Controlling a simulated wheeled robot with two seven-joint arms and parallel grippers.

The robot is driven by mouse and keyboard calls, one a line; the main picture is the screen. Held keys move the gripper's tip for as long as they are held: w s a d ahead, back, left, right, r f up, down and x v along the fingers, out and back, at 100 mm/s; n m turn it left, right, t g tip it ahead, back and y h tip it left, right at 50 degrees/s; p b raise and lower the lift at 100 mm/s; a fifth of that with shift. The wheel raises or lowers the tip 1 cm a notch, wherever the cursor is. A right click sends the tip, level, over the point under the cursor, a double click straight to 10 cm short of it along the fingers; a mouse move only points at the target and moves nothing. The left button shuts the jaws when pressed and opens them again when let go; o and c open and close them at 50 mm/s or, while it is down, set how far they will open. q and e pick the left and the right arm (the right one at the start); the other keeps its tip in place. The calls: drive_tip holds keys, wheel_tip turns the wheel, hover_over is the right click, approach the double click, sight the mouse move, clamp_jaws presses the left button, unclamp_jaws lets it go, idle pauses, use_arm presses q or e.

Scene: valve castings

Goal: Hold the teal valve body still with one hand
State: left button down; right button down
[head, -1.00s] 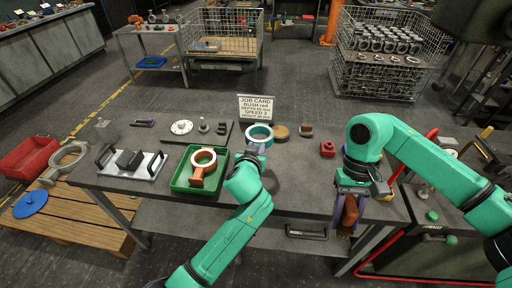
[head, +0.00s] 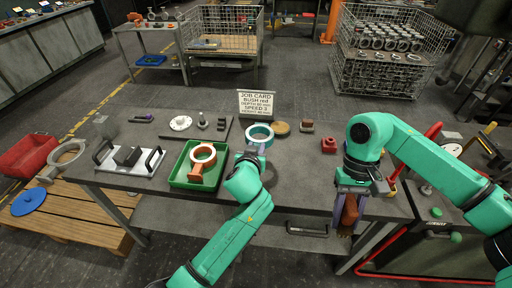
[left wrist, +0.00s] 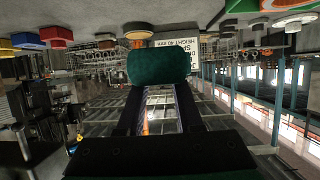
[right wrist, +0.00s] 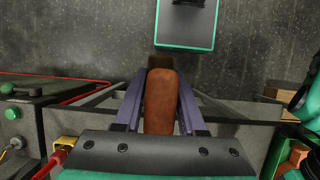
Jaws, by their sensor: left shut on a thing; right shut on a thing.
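The teal valve body (head: 259,131), a ring with a pale rim, stands on the grey bench near the job card. My left gripper (head: 254,150) is at its near side and shut on it. In the left wrist view the teal part (left wrist: 158,65) sits between the fingers. My right gripper (head: 347,208) points down at the bench's front edge, shut on a brown, rounded object. In the right wrist view this brown object (right wrist: 160,100) is between the purple fingers; what it is exactly I cannot tell.
A green tray (head: 176,182) with an orange valve body (head: 202,155) lies left of my left arm. A job card (head: 257,104) stands behind the teal ring. A round tan disc (head: 280,128) and a red part (head: 329,145) are to its right. Bare bench lies between the arms.

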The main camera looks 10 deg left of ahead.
use_arm(q)
drive_tip(key=shift+f+b, duration=4.5)
drive_tip(key=shift+f, duration=0.45)
drive_tip(key=shift+f, duration=0.3)
drive_tip(key=shift+s+r, duration=0.1)
drive_tip(key=shift+r, duration=0.15)
